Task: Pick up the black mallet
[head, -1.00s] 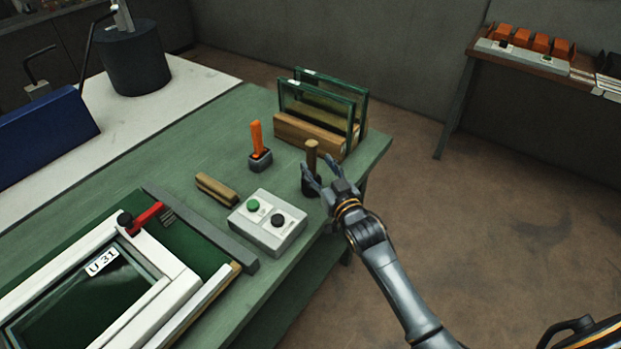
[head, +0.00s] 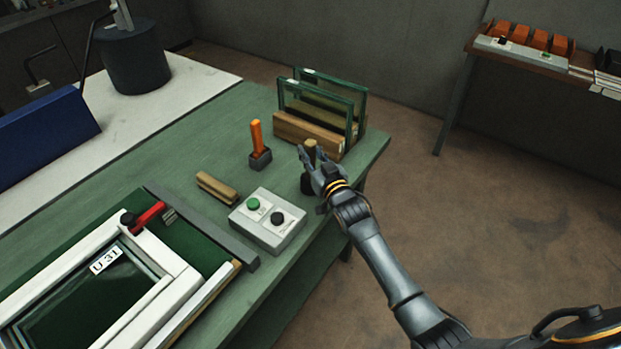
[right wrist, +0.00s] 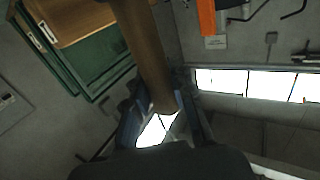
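The black mallet stands handle up near the right edge of the green table, its black head (head: 307,184) resting on the tabletop. Its wooden handle (head: 311,144) also shows in the right wrist view (right wrist: 148,50), running down between my fingers. My right gripper (head: 312,160) is at the upper part of the handle, with one finger on each side. In the right wrist view (right wrist: 162,105) a narrow gap shows beside the handle, so the fingers look open around it. The fingers hide part of the handle in the head view. My left gripper is not in view.
A wooden rack (head: 290,131) with glass panes (head: 320,103) stands just behind the mallet. An orange-handled tool (head: 257,140) stands in a dark holder to the left. A button box (head: 267,221), a wooden block (head: 217,188) and a white frame (head: 160,312) are nearer.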

